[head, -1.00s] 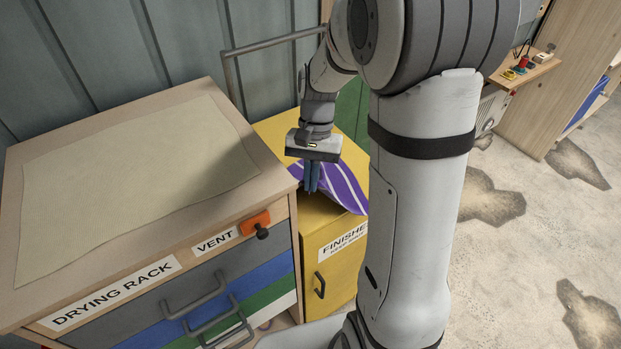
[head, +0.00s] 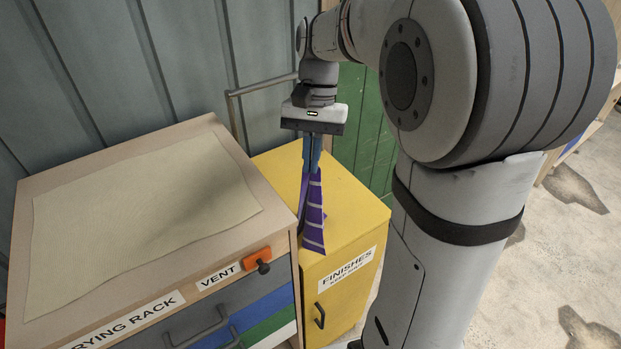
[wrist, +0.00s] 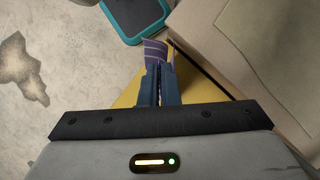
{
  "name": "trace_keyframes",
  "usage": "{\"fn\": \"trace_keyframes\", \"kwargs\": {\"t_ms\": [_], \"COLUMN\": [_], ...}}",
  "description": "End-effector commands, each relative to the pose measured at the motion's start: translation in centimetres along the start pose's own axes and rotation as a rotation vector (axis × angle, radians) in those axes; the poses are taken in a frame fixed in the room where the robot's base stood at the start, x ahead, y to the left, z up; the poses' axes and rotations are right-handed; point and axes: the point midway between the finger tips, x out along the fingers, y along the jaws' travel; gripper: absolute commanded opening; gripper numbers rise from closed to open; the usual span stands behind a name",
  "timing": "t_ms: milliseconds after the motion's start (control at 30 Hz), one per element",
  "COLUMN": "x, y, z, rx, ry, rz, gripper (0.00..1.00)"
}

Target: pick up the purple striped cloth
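The purple striped cloth (head: 313,215) hangs in folds from my gripper (head: 312,165) in the head view, above the yellow FINISHES cabinet (head: 345,215). Its lower end is close to the cabinet top; I cannot tell whether it touches. The blue fingers are closed on the upper part of the cloth. In the wrist view, part of the cloth (wrist: 155,52) shows past the fingertips of my gripper (wrist: 161,72). The rest of the cloth is hidden by the fingers.
The drying rack (head: 232,150) with a beige sheet on top stands left of the cabinet, its orange vent handle (head: 257,256) sticking out in front. A metal rail (head: 262,88) and wall are behind. A teal-edged object (wrist: 135,15) lies on the floor in the wrist view.

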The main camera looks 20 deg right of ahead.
Motion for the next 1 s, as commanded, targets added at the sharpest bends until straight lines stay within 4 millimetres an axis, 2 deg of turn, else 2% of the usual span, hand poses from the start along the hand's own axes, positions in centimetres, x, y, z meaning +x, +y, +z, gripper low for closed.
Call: {"fn": "trace_keyframes", "kwargs": {"t_ms": [233, 500, 600, 1000], "x": [-2.4, -8.2, -9.4, -9.4], "y": [0.0, 0.0, 0.0, 0.0], "z": [0.8, 2.9, 3.4, 3.5], "rx": [0.0, -0.001, -0.001, 0.0], "ry": [0.001, 0.002, 0.001, -0.001], "rz": [0.0, 0.0, 0.0, 0.001], "gripper": [0.0, 0.0, 0.0, 0.0]}}
